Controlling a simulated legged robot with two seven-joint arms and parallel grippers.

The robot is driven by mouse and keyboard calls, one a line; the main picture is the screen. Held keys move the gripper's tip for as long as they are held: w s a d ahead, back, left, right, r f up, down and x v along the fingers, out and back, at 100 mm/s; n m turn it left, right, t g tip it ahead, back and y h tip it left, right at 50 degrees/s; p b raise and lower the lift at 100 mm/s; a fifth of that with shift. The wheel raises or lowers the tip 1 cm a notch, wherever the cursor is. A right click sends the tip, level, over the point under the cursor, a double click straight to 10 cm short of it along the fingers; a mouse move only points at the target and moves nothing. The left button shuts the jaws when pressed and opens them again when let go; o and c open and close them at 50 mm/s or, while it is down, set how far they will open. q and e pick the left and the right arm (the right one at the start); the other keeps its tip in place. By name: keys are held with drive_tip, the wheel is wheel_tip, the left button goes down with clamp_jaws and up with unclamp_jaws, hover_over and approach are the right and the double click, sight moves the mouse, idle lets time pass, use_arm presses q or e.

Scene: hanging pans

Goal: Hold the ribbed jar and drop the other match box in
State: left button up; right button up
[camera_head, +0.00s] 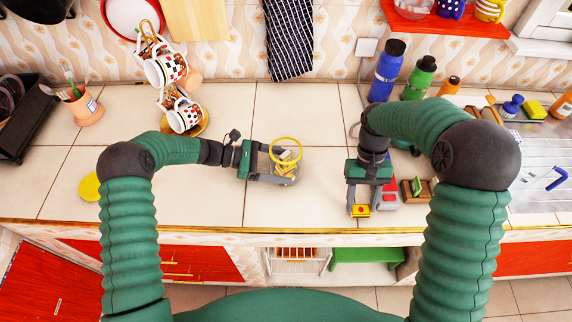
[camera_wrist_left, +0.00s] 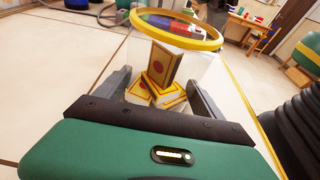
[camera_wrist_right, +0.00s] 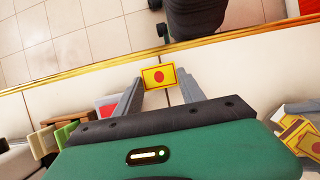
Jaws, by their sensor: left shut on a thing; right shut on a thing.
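The clear jar (camera_head: 291,172) with a yellow rim stands near the middle of the counter. My left gripper (camera_head: 277,165) is shut on its sides. In the left wrist view the jar (camera_wrist_left: 191,62) holds several yellow and red match boxes (camera_wrist_left: 160,80), seen through its wall. My right gripper (camera_head: 362,211) is shut on another match box (camera_head: 360,211), yellow with a red dot, to the right of the jar and apart from it. This box also shows between the fingertips in the right wrist view (camera_wrist_right: 159,77). The jar's ribs are too small to make out.
A red and grey item (camera_head: 389,195) and a wooden holder with green pieces (camera_head: 415,189) are close right of my right gripper. Bottles (camera_head: 386,70) and a mug stand (camera_head: 185,125) are farther back. The counter's front edge (camera_head: 300,231) is close. Tiles between the grippers are clear.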

drive_tip(key=w+a+r+m+t+y, duration=0.45)
drive_tip(key=w+a+r+m, duration=0.85)
drive_tip(key=a+r+m, duration=0.45)
wheel_tip(320, 180, down, 6)
drive_tip(key=shift+d+f, duration=0.2)
drive_tip(key=shift+m, duration=0.25)
drive_tip(key=o, duration=1.4)
drive_tip(key=shift+c, duration=0.2)
drive_tip(key=v, duration=1.2)
